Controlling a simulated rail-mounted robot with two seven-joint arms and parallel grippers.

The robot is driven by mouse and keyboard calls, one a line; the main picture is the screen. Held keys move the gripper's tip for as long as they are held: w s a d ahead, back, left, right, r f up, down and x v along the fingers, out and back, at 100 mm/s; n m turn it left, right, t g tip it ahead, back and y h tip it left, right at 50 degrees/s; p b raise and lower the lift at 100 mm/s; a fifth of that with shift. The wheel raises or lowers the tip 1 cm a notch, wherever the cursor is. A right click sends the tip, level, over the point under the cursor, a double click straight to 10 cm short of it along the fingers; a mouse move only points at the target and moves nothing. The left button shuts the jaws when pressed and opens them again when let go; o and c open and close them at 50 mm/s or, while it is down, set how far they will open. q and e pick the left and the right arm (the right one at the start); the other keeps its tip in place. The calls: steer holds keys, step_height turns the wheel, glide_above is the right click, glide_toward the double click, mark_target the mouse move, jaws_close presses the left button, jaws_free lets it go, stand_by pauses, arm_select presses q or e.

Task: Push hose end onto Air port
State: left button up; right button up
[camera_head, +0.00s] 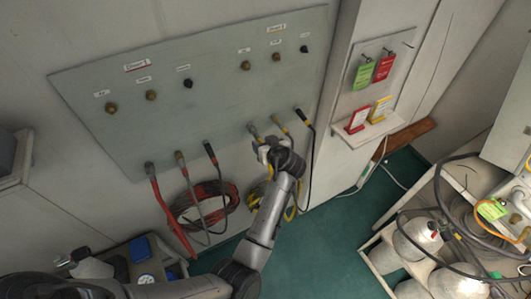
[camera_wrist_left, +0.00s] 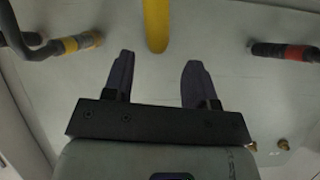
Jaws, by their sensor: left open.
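The Air hose end under Diver 2 (camera_head: 252,129) rests at the lower edge of the panel. Its yellow body (camera_wrist_left: 156,24) shows in the left wrist view, its rounded end near the gap between my fingertips, with no finger seen touching it. My left gripper (camera_head: 266,148) is open and empty, just below that hose end in the head view; its two dark fingers (camera_wrist_left: 157,72) stand apart in the wrist view. The brass port at the left of the Diver 2 row (camera_head: 245,65) is bare. The Diver 1 row also has a bare left port (camera_head: 111,107). My right gripper is not visible.
A yellow-banded hose (camera_head: 279,122) and a black hose (camera_head: 303,115) sit close to the right of the gripper. Diver 1 hoses (camera_head: 150,168) hang at the left, with a red coil (camera_head: 182,205). A tag shelf (camera_head: 365,132) juts out at right. The panel's middle is clear.

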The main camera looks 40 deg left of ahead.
mark_target(260, 140)
arm_select(q)
steer(key=shift+w+a+f+n+y, duration=0.1)
steer(key=shift+f+n+y, duration=0.05)
steer(key=shift+n+y, duration=0.15)
steer(key=shift+w+a+f+n+y, duration=0.25)
steer(key=shift+f+n+y, duration=0.1)
steer(key=shift+n+y, duration=0.2)
steer(key=shift+t, duration=0.3)
steer(key=shift+p+x, duration=0.65)
steer(key=shift+x, duration=1.7)
jaws_close()
